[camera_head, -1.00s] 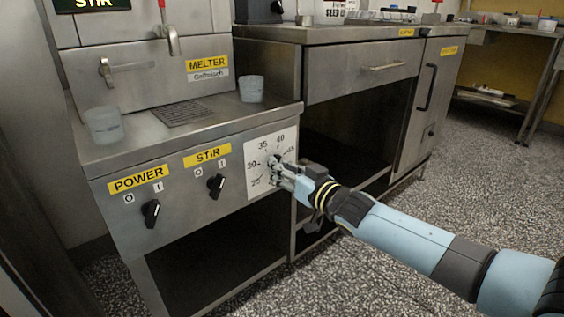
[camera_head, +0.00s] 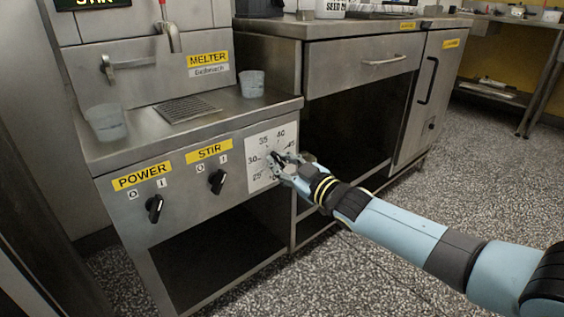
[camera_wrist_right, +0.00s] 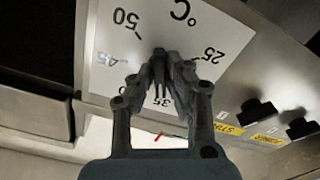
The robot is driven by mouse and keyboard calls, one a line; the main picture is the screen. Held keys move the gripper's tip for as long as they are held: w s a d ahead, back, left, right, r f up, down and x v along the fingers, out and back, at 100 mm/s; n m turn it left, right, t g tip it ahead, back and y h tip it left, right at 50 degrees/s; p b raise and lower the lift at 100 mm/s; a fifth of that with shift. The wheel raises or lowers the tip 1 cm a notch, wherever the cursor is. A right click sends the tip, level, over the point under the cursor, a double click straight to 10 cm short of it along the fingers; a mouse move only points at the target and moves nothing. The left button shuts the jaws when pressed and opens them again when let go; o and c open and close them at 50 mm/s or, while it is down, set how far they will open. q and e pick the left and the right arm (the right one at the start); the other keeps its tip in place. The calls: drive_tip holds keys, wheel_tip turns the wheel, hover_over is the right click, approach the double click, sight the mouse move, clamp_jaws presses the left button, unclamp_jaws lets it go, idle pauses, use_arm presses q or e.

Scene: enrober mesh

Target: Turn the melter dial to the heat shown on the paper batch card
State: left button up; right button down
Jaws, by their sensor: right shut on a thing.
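The melter's dial plate (camera_head: 259,178) is white, with heat numbers from 25 up past 45 around it, on the front panel right of the STIR switch. My right gripper (camera_head: 276,161) is at the plate's centre, shut on the dark dial knob. In the right wrist view the fingers (camera_wrist_right: 160,62) pinch the dial knob (camera_wrist_right: 158,70), and 50, 45, 35, 25 and °C show on the dial plate (camera_wrist_right: 205,20). The fingers cover much of the knob, so I cannot read its setting. The paper batch card does not show. My left gripper is not in view.
The POWER switch (camera_head: 154,209) and STIR switch (camera_head: 217,182) are left of the dial. Two cups, one at left (camera_head: 106,123) and one at right (camera_head: 251,84), stand on the melter top by a drain grate (camera_head: 188,109). A drawer cabinet (camera_head: 360,62) adjoins at right.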

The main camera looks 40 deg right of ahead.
drive_tip(key=shift+w+r, duration=0.2)
drive_tip(key=shift+r, duration=0.15)
drive_tip(key=c, duration=1.4)
unclamp_jaws()
drive_tip(key=shift+o, duration=0.2)
drive_tip(key=shift+f, duration=0.1)
drive_tip(key=shift+a, duration=0.1)
drive_tip(key=s+d, duration=0.1)
drive_tip(key=s, duration=1.1)
drive_tip(key=shift+f, duration=0.15)
